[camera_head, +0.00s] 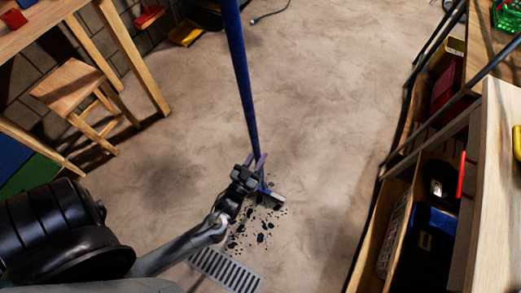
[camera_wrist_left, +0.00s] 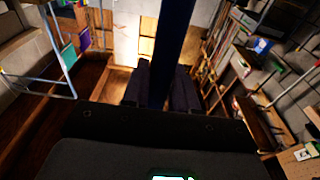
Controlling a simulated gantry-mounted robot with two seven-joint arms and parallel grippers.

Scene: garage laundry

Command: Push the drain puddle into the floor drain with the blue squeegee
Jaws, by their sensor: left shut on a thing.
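The blue squeegee (camera_head: 242,85) stands nearly upright, its handle running up out of the top of the head view. My left gripper (camera_head: 256,165) is shut on the lower part of its handle. The handle also shows as a dark blue bar between the fingers in the left wrist view (camera_wrist_left: 172,50). The squeegee's head (camera_head: 272,198) is at the floor, just beyond the puddle. The drain puddle (camera_head: 261,238) shows as scattered dark blobs between the squeegee head and the floor drain (camera_head: 227,270). The drain is a slotted grate at the bottom edge, partly cut off. My right gripper is out of view.
A wooden stool (camera_head: 70,85) and a wooden table (camera_head: 40,25) stand at the left. Wooden shelving with bins (camera_head: 420,215) runs along the right. The middle floor is clear.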

